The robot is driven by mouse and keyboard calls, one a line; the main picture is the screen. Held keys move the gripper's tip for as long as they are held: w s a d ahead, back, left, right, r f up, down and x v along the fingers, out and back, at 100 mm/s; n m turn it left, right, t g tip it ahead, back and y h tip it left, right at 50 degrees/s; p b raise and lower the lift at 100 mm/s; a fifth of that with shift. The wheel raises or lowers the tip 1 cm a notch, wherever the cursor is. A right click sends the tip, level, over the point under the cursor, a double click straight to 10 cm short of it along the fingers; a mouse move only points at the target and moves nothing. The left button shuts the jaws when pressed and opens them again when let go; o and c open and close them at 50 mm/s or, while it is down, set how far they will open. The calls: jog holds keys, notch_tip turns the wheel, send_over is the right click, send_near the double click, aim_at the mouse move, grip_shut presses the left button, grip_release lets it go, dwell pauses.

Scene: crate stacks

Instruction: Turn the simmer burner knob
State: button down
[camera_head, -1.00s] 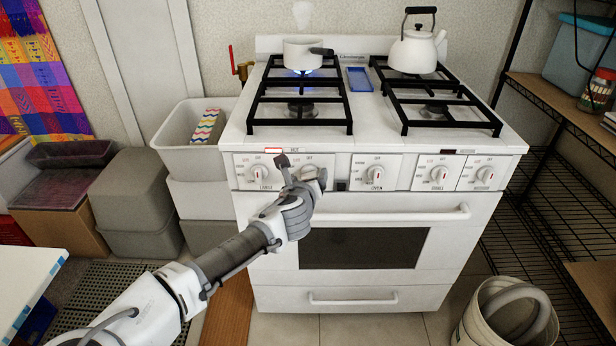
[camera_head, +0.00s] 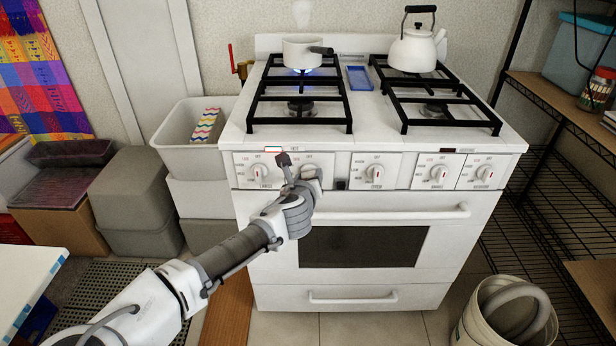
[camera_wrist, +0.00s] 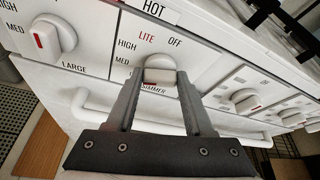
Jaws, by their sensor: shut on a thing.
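The white simmer knob (camera_wrist: 160,68) sits on the stove's front panel, with LITE, OFF, HIGH and MED lettered around it and SIMMER below. A small red mark shows near its lower edge. My gripper (camera_wrist: 159,82) is shut on this knob, one finger on each side. In the head view my gripper (camera_head: 303,178) is at the left part of the stove front and mostly hides the simmer knob.
The large knob (camera_wrist: 47,36) is close on the left, and the oven knob (camera_head: 374,173) is to the right. The oven handle (camera_head: 400,215) runs below. A saucepan (camera_head: 303,53) stands over a blue flame; a kettle (camera_head: 413,48) is at the back right.

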jog(key=shift+r, duration=0.1)
jog(key=shift+d+m+y+p, duration=0.15)
jog(key=shift+m+y+p, duration=0.3)
jog(key=shift+m+y, duration=0.45)
jog(key=shift+d+m+y, duration=0.15)
jog(key=shift+m+y, duration=0.35)
jog(key=shift+m, duration=0.6)
jog(key=shift+w+d+f+m+t+y+b, duration=0.15)
jog(key=shift+m+t+y+b, duration=0.3)
jog(key=shift+m+y+b, duration=1)
jog(key=shift+s+f+m+t+y+b, duration=0.1)
jog(key=shift+m+t+y+b, duration=0.4)
jog(key=shift+m+b, duration=1.7)
jog(key=shift+w+d+f+m+t+y+b, duration=0.15)
jog(key=shift+m+t+y+b, duration=0.2)
jog(key=shift+m+y+b, duration=1.4)
jog(key=shift+s+m+h+p, duration=0.1)
jog(key=shift+m+h+p, duration=0.2)
jog(key=shift+m+h, duration=0.3)
